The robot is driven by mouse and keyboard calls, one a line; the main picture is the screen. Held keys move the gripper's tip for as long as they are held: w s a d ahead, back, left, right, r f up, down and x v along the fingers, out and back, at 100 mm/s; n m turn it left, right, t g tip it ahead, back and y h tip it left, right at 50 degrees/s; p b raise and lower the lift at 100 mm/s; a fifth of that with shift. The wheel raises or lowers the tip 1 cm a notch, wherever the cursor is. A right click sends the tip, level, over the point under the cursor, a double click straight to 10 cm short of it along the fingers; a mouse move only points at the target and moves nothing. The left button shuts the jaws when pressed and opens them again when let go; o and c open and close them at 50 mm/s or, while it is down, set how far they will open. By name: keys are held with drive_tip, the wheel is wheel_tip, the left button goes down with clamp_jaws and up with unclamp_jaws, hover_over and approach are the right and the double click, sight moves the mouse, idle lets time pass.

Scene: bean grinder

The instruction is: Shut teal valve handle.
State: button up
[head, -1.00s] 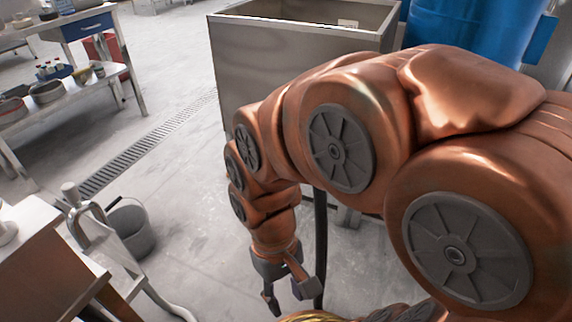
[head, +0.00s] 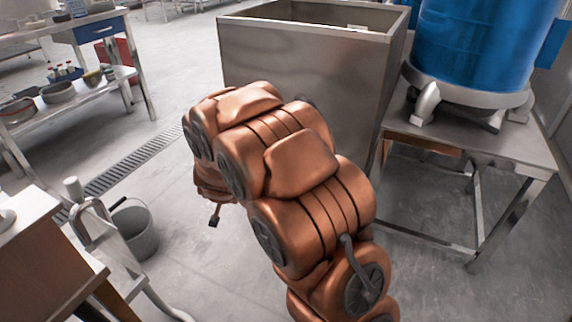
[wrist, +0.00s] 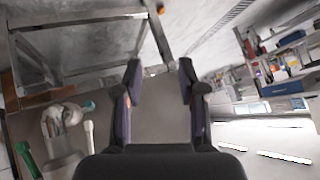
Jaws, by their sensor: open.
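In the wrist view, a small teal piece (wrist: 89,105) shows at the left on a pale fitting (wrist: 62,117). It may be the teal valve handle, but it is too small to tell its position or whether it is turned. My gripper (wrist: 159,72) is open and empty in the wrist view, with its two dark fingers apart. The teal piece lies to the left of the fingers, apart from them. In the head view, only a dark tip of my gripper (head: 215,220) shows below my arm, and I can make out no teal handle there.
A blue drum (head: 485,45) stands on a metal stand (head: 510,145) at right. A large steel bin (head: 300,65) stands behind my arm. A grey bucket (head: 137,232) and a wooden-sided bench (head: 35,255) are at left. Floor is open between bin and bench.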

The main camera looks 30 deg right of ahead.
drive_tip(key=w+d+f+m+h+b, duration=0.1)
drive_tip(key=d+h, duration=0.3)
drive_tip(key=d, duration=0.3)
drive_tip(key=w+d+f+m+h+b, duration=0.1)
drive_tip(key=d+h, duration=0.3)
drive_tip(key=d, duration=0.4)
drive_tip(key=w+d+m+h+b, duration=0.1)
drive_tip(key=d+m+h+b, duration=0.1)
drive_tip(key=d, duration=0.5)
drive_tip(key=shift+w+d+f+m+t+h, duration=0.1)
drive_tip(key=shift+d+f+m+t+h, duration=0.15)
drive_tip(key=shift+h, duration=0.35)
drive_tip(key=shift+d+f+m+t+h, duration=0.15)
drive_tip(key=shift+m+h, duration=0.2)
drive_tip(key=shift+h, duration=0.25)
drive_tip(key=shift+b+x, duration=0.35)
drive_tip(key=shift+x, duration=0.45)
drive_tip(key=shift+w+a+r, duration=0.1)
drive_tip(key=shift+w, duration=0.05)
clamp_jaws()
